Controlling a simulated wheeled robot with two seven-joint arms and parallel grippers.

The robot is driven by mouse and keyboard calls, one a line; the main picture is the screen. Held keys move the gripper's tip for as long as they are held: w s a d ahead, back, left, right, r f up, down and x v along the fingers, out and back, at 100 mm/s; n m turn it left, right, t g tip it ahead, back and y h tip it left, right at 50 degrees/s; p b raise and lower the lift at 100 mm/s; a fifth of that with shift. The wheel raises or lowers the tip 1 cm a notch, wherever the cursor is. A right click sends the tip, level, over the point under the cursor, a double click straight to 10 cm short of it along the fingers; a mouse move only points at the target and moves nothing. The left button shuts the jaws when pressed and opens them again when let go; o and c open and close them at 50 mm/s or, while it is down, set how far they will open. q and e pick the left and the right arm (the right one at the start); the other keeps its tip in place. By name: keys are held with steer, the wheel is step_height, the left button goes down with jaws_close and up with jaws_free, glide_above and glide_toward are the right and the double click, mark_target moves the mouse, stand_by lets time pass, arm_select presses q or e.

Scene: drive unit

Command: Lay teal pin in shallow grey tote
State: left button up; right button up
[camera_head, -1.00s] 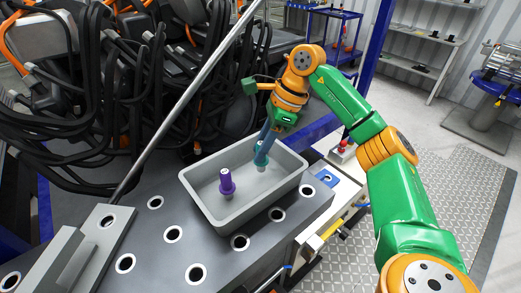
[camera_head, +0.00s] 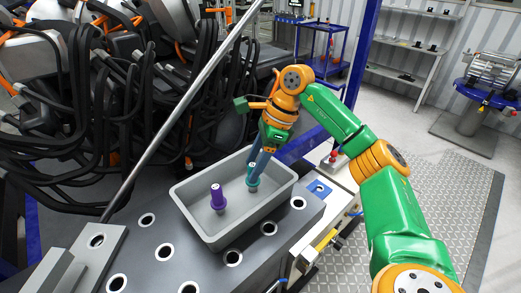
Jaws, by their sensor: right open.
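The shallow grey tote (camera_head: 217,238) stands on the dark perforated bench. The teal pin (camera_head: 252,182) is inside it, in the right half, roughly upright as far as I can see. My right gripper (camera_head: 256,168) reaches down into the tote from above, with its open fingers around the pin's upper part. The fingers hide part of the pin, and I cannot tell if they touch it. A purple pin (camera_head: 217,199) stands upright in the tote to the left of the teal pin. My left gripper is not in view.
The bench top (camera_head: 160,245) has several round holes. A long grey bar (camera_head: 185,110) slants up on the left in front of black cables. A grey block (camera_head: 75,262) sits at the lower left. A blue piece (camera_head: 318,189) lies right of the tote.

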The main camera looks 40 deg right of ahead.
steer(key=v, duration=0.4)
steer(key=shift+d+r, duration=0.1)
steer(key=shift+r, duration=0.25)
steer(key=p+v, duration=0.2)
steer(key=v, duration=0.4)
steer(key=shift+p, duration=0.3)
steer(key=shift+d, duration=0.1)
